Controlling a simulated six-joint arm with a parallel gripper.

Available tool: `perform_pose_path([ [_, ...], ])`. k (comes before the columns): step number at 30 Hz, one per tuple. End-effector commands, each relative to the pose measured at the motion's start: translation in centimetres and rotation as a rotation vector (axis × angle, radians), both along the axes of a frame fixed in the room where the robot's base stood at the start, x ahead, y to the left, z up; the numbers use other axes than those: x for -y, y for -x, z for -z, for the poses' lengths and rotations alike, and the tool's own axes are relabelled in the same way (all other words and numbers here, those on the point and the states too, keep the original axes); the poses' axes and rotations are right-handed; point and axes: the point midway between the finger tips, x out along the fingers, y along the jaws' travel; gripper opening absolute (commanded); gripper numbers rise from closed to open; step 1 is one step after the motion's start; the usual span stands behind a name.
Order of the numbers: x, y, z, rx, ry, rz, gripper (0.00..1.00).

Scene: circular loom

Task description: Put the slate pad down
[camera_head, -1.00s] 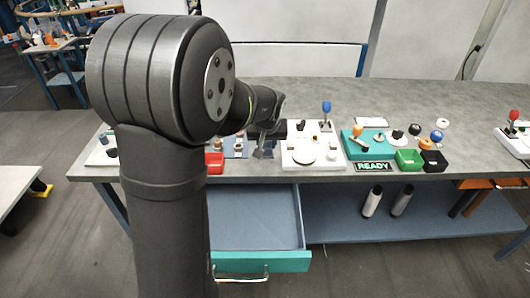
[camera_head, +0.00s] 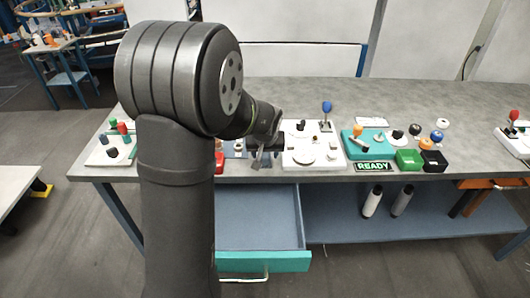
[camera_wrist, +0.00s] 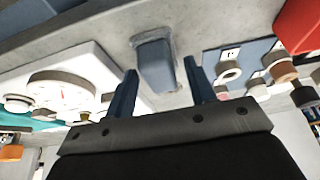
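A small slate-blue block, which looks like the slate pad (camera_wrist: 155,65), shows in the wrist view on the grey tabletop. It lies ahead of my gripper (camera_wrist: 163,85), in the gap between the two fingers as seen from the wrist. The fingers stand apart, and I see no contact with the block. In the head view my gripper (camera_head: 257,158) points down near the table's front edge, left of a white panel. The pad cannot be made out clearly there.
The white panel with a dial (camera_wrist: 62,88) and a slate board with knobs (camera_wrist: 232,62) flank the block. A red bin (camera_wrist: 298,25) is near the board. An open drawer (camera_head: 262,262) juts out below. A teal box (camera_head: 372,148) stands farther right.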

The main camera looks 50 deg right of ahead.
Motion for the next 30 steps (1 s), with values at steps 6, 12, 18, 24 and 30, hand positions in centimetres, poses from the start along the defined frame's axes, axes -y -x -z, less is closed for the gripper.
perform_pose_path([
  [6,0.0,0.0,-0.1,0.0,0.0,0.0,0.5],
  [12,-0.3,0.4,-1.7,0.001,0.003,0.0,0.5],
  [18,-1.3,1.4,-5.2,0.003,0.004,0.001,0.5],
  [24,-2.4,2.5,-8.6,0.001,0.003,0.0,0.5],
  [30,-3.1,3.1,-10.8,0.0,0.001,0.0,0.5],
])
